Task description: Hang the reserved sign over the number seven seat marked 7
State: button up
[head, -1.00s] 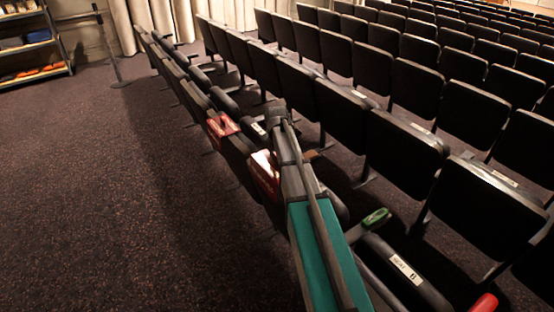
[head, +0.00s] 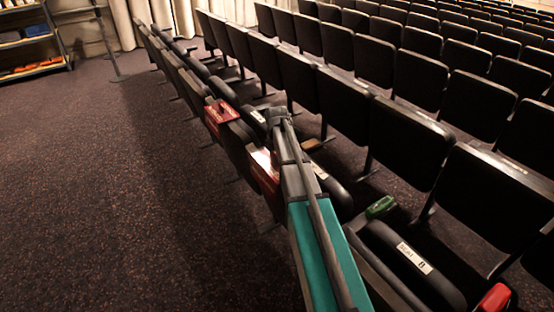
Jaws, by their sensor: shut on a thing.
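A red sign (head: 266,180) with a bright pale patch on top shows just left of my arm, low over the near row of seat backs. My gripper's fingers are hidden behind my arm; the gripper is shut on this sign. Whether the sign touches the seat back below it is unclear. A second red sign (head: 220,113) sits over a seat back farther along the same row. White seat labels show on the seats, one (head: 415,258) at lower right and one (head: 257,117) beyond my arm. Their numbers are too small to read surely, so I cannot tell which seat is 7.
A green object (head: 380,208) and a red object (head: 495,298) lie by the near seats at right. Rows of dark seats (head: 410,150) fill the right. The carpet (head: 110,210) at left is clear. A shelf (head: 30,45) and a post (head: 105,45) stand at far left.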

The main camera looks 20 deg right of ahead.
jog(key=shift+f+b, duration=1.15)
jog(key=shift+f, duration=0.3)
jog(key=o, duration=1.1)
jog(key=shift+c, duration=0.2)
jog(key=shift+r, duration=0.15)
